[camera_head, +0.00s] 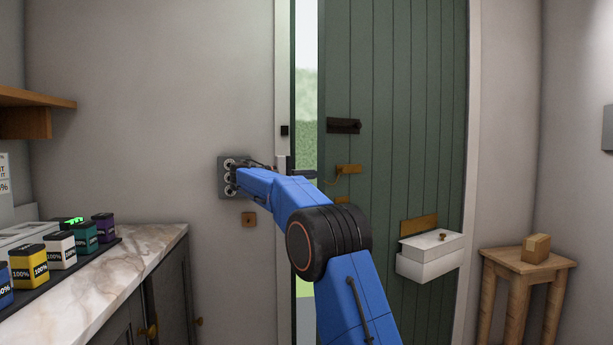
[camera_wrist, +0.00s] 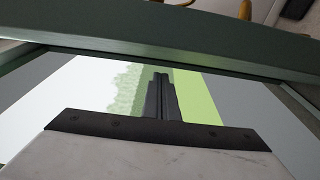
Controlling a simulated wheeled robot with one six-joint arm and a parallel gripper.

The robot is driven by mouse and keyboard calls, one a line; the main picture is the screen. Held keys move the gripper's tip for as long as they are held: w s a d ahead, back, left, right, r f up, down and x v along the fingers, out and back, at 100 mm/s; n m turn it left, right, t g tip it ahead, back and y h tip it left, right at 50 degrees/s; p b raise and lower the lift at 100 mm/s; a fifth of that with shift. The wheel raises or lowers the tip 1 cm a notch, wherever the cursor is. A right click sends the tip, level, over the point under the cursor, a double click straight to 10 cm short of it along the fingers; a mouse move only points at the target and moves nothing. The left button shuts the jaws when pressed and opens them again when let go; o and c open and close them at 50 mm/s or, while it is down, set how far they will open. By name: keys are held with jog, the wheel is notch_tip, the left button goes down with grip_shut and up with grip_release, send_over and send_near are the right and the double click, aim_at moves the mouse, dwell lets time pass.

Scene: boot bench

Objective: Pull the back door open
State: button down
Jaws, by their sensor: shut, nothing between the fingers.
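The green plank back door (camera_head: 395,100) stands ajar in the head view. A narrow upright gap (camera_head: 306,70) at its left edge shows bright sky and greenery outside. My gripper (camera_head: 312,174) is at this gap, level with the brass latch piece (camera_head: 348,168) on the door. In the wrist view my gripper (camera_wrist: 161,76) has its dark fingers together and empty, against the view outdoors. A dark green bar (camera_wrist: 160,52), seemingly the door's edge or frame, crosses beyond the fingertips. I cannot tell whether the fingers touch it. A dark bolt (camera_head: 343,126) sits higher on the door.
A white box (camera_head: 430,262) hangs low on the door. A wooden stool (camera_head: 525,262) with a small block stands at right. A marble-topped counter (camera_head: 150,250) with several coloured battery-like blocks is at left. A grey panel (camera_head: 228,178) is on the wall beside my wrist.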

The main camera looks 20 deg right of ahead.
jog(key=shift+s+d, duration=0.15)
jog(key=shift+s, duration=0.55)
jog(key=shift+s+d, duration=0.1)
jog(key=shift+s, duration=0.6)
